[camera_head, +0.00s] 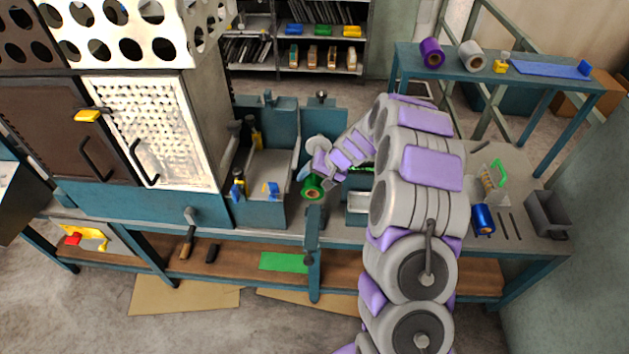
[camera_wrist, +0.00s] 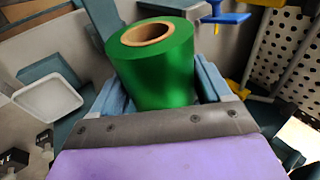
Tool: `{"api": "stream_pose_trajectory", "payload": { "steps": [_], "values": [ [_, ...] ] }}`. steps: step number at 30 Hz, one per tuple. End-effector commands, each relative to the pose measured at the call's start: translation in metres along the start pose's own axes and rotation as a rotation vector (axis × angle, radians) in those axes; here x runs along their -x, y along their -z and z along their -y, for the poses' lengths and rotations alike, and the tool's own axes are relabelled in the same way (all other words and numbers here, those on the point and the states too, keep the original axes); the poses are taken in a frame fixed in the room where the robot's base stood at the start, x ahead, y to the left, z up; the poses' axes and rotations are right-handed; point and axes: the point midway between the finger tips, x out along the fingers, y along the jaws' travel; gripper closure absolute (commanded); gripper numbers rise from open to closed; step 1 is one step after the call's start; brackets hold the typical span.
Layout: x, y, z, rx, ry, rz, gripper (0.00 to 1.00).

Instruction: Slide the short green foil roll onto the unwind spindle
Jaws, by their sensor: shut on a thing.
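The short green foil roll (camera_head: 313,188) is held at the end of my arm above the teal machine on the bench. Its open core faces the head camera. In the wrist view the green roll (camera_wrist: 155,75) sits between the blue-grey fingers of my gripper (camera_wrist: 157,88), with its brown core hole facing up in the picture. My gripper is shut on it. A pale round part (camera_head: 316,146) shows just behind the roll in the head view. I cannot tell whether it belongs to the unwind spindle, and no bare spindle shaft shows clearly.
A teal tray section (camera_head: 266,212) with blue and yellow parts lies left of the roll. A teal post (camera_head: 313,238) stands just below it. A blue roll (camera_head: 484,220) stands on the bench at right. Purple (camera_head: 432,52) and silver (camera_head: 472,56) rolls stand on the rear table.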

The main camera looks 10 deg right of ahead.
Motion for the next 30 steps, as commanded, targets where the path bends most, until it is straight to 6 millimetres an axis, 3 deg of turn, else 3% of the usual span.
{"api": "stream_pose_trajectory", "payload": {
  "steps": [30],
  "values": [
    [-0.002, 0.023, 0.0, 0.0, 0.0, -0.001, 0.66]
  ]
}}
